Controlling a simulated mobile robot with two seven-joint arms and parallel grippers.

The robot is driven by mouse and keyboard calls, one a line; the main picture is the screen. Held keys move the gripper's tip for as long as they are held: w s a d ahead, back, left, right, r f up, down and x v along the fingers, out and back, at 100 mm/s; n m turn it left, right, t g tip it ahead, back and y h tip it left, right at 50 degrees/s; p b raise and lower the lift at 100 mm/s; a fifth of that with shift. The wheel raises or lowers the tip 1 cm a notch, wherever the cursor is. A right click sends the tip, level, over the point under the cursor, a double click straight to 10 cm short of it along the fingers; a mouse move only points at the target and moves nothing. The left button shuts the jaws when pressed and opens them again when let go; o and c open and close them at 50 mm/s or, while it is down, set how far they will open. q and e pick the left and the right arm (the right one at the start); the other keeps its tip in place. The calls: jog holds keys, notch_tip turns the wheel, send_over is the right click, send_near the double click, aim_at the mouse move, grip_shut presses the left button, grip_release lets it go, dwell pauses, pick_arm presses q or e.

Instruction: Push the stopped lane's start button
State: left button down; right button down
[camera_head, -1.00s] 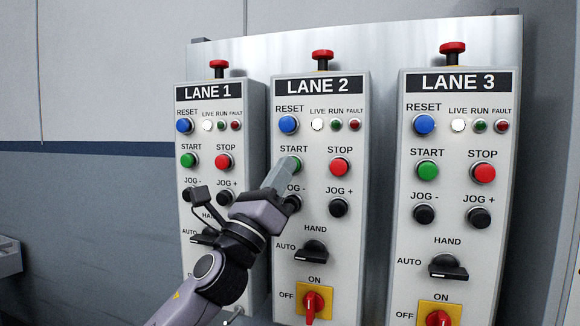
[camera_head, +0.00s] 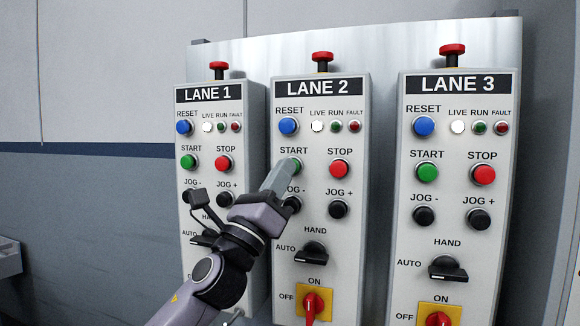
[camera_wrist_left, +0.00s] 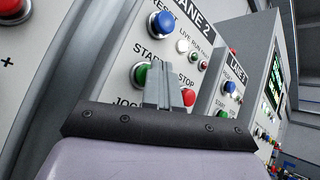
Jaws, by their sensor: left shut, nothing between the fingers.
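The LANE 2 panel (camera_head: 345,226) stands between the LANE 1 panel (camera_head: 250,180) and the LANE 3 panel (camera_head: 500,230). Its green START button (camera_head: 297,165) is partly hidden behind the fingertips of my left gripper (camera_head: 288,166). The gripper is shut and empty, its tips at this button; I cannot tell whether they touch. In the left wrist view the button (camera_wrist_left: 138,75) shows just left of the fingers (camera_wrist_left: 162,80). The LANE 1 START button (camera_head: 188,162) and LANE 3 START button (camera_head: 428,173) are uncovered. All three RUN lamps look dark green. My right gripper is not in view.
On LANE 2, the red STOP button (camera_head: 340,169) is right of the fingers, the blue RESET button (camera_head: 288,126) above, and JOG- (camera_head: 293,203) partly hidden below. Selector knobs (camera_head: 313,252) and red mushroom buttons (camera_head: 322,60) stick out of the panels.

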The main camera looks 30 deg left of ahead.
pick_arm(q)
jog(key=shift+s+d+y, duration=0.15)
jog(key=shift+s+y, duration=0.15)
jog(key=shift+s, duration=0.35)
jog(key=shift+s, duration=0.15)
jog(key=s, duration=0.2)
jog(key=s+d+p, duration=0.1)
jog(key=s, duration=0.1)
jog(key=shift+s, duration=0.3)
dwell(0.5)
